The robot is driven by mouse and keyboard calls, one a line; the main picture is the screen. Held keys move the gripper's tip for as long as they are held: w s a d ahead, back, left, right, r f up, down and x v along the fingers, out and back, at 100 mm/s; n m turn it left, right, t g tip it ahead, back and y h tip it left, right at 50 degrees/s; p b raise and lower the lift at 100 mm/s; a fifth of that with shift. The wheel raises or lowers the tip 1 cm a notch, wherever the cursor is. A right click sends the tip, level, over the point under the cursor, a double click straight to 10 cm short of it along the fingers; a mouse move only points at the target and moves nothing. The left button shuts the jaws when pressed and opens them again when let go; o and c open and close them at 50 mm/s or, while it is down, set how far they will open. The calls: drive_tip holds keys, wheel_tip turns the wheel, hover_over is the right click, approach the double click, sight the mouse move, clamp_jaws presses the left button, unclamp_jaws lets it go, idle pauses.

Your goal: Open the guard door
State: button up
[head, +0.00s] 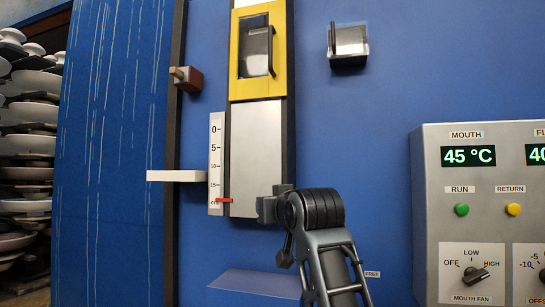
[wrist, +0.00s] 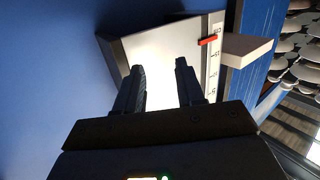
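A yellow-framed door (head: 236,74) with a dark window and a black vertical bar handle (head: 271,50) is high on the blue wall in the head view. It looks like the guard door, though no label confirms this. It appears closed. My gripper (head: 266,208) is well below it, in front of the lower end of a grey metal plate (head: 257,150). In the wrist view my gripper (wrist: 160,67) has its fingers apart with nothing between them, facing the pale plate (wrist: 165,46). The yellow door is not in the wrist view.
A scale (head: 215,150) with a red marker (head: 223,200) flanks the plate. A white bar (head: 178,176) and a brown block with a knob (head: 187,78) jut out at left.

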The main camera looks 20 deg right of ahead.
wheel_tip(320, 180, up, 23)
drive_tip(key=s+p, duration=0.1)
drive_tip(key=p, duration=0.1)
approach(271, 46)
drive_tip(key=w, duration=0.2)
drive_tip(key=shift+m+t, duration=0.3)
drive_tip(key=shift+t, duration=0.1)
drive_tip(key=w+p, duration=0.1)
drive_tip(key=w, duration=0.1)
drive_tip(key=w+p, duration=0.1)
drive_tip(key=w, duration=0.1)
drive_tip(key=w+p, duration=0.1)
drive_tip(key=w, duration=0.2)
drive_tip(key=shift+d+f, duration=0.2)
drive_tip(key=shift+f, duration=0.15)
clamp_jaws()
